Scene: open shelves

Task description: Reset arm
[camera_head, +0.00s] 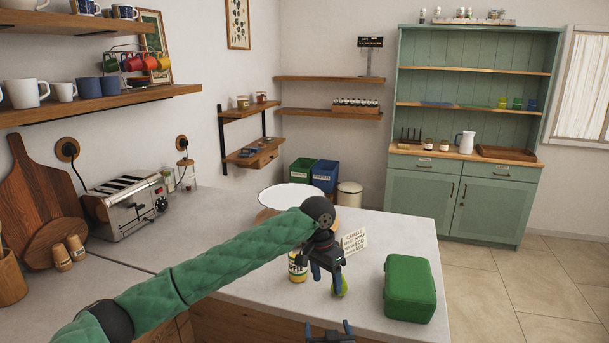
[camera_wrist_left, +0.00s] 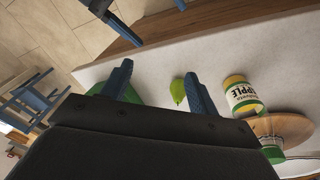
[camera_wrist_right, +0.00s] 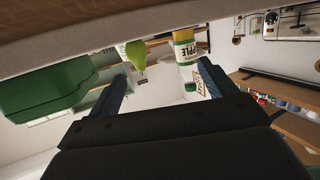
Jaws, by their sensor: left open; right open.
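My left gripper (camera_head: 328,272) hangs over the counter near its front edge, with its arm reaching in from the left. In the left wrist view its blue fingers (camera_wrist_left: 158,82) are apart with nothing held between them. My right gripper (camera_head: 330,332) shows at the bottom edge of the head view, lower than the left one. In the right wrist view its fingers (camera_wrist_right: 163,78) are also spread and empty. A green pear-like fruit (camera_head: 341,286) stands on the counter close to the left gripper. A can labelled apple (camera_head: 297,267) stands just left of that gripper.
A green box (camera_head: 410,288) sits on the counter to the right. A white bowl (camera_head: 291,197) and a small text card (camera_head: 355,241) stand behind the left gripper. A toaster (camera_head: 130,205) is at the left. Floor (camera_head: 500,285) is clear at the right.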

